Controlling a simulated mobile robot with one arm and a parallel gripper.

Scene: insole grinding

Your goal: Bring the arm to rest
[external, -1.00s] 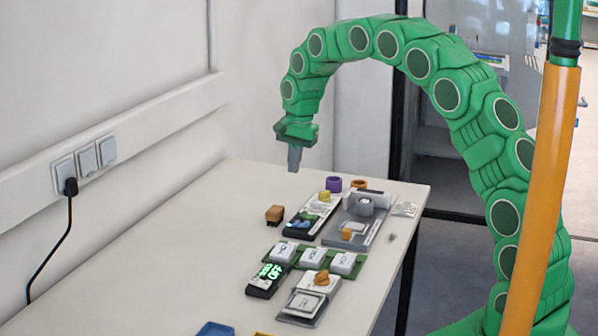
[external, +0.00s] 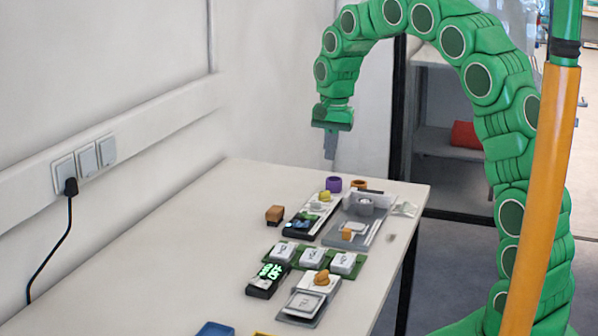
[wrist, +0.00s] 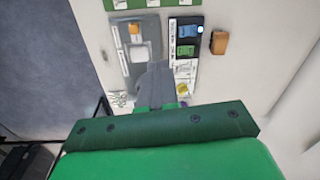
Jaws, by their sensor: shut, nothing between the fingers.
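My green arm arches over the right side of the external view. My gripper (external: 330,147) points down and hangs in the air above the far end of the white table (external: 190,255). Its grey fingers are together with nothing between them. In the wrist view the fingers (wrist: 155,85) show over the grey device, partly hiding it. Nothing on the table touches the gripper.
Under the gripper are a grey device (external: 338,232), a black-and-white device (external: 300,226), a purple ring (external: 333,184) and a brown block (external: 274,214). Nearer are a green tray (external: 296,264) with white keys, a lit display (external: 266,282) and a grey scale-like unit (external: 302,305). The table's left side is clear.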

